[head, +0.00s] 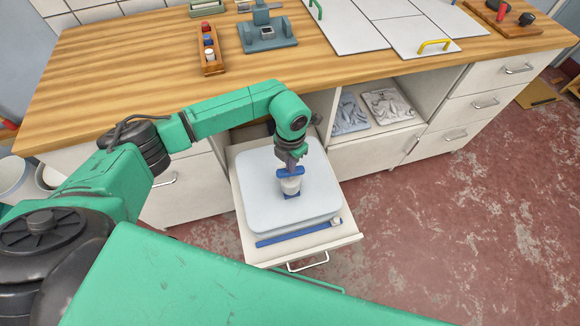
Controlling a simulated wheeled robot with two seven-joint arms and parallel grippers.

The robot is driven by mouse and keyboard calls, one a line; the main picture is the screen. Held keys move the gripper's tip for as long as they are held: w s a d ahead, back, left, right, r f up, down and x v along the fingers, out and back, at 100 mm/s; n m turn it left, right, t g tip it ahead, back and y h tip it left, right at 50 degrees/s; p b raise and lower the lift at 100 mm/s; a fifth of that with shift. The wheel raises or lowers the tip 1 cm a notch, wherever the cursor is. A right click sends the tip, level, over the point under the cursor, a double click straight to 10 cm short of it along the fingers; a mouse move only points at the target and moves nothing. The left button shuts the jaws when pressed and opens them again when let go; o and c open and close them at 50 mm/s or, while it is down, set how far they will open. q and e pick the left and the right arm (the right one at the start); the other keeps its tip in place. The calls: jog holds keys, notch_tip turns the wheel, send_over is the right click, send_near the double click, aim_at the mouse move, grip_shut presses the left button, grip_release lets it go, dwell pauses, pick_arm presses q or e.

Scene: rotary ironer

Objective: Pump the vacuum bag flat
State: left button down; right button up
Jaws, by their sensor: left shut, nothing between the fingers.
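The vacuum bag (262,205) is a pale grey, rounded block lying in the pulled-out drawer. A blue seal strip (290,236) runs along its front edge, with a pale piece at the strip's right end. A small white pump (290,186) with a blue top and blue base stands upright near the middle of the bag. My left gripper (290,163) is shut and points down right over the pump's blue top. I cannot tell whether it touches the top. The bag looks thick, standing above the drawer's sides. My right gripper is not in view.
The drawer (352,238) juts from under the wooden counter (130,60). Flat wrinkled packs (388,106) lie in an open shelf to its right. A grey-green device (266,35) and a wooden tray (210,65) stand on the counter.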

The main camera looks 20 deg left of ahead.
pick_arm(q)
jog(key=shift+f+b, duration=1.55)
jog(key=shift+f, duration=0.5)
jog(key=shift+r, duration=0.15)
jog(key=shift+r+p, duration=1.7)
jog(key=shift+r, duration=0.6)
jog(key=shift+f, duration=0.15)
